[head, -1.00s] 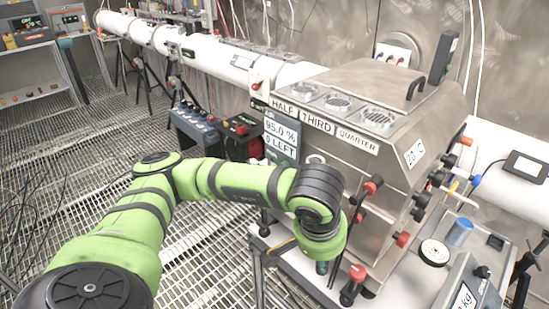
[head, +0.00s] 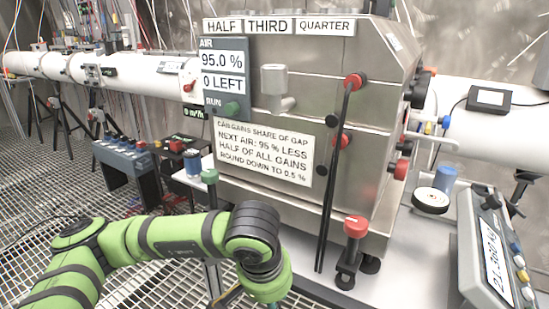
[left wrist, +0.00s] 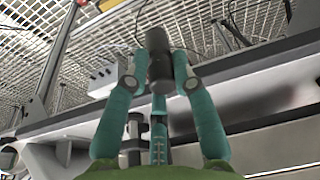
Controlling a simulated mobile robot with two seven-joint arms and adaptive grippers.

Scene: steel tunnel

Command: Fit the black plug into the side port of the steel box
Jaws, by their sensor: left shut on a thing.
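The steel box (head: 285,150) stands on a white-topped bench in the head view, with printed labels on its front. Several black and red fittings (head: 402,150) stick out of its right side; I cannot tell which is the side port. My left arm reaches in from the lower left, its wrist in front of the bench and below the box; its fingers are cut off by the bottom edge. In the left wrist view my left gripper (left wrist: 160,80) is shut on the black plug (left wrist: 158,52), a dark cylinder between teal fingertips, apart from the box. My right gripper is not in view.
A red-topped clamp (head: 354,245) and thin black rods (head: 335,180) stand before the box. A scale display (head: 490,250), a white disc (head: 430,200) and a blue cup (head: 445,180) sit to the right. A control console (head: 125,160) is left. Grating floor is open at left.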

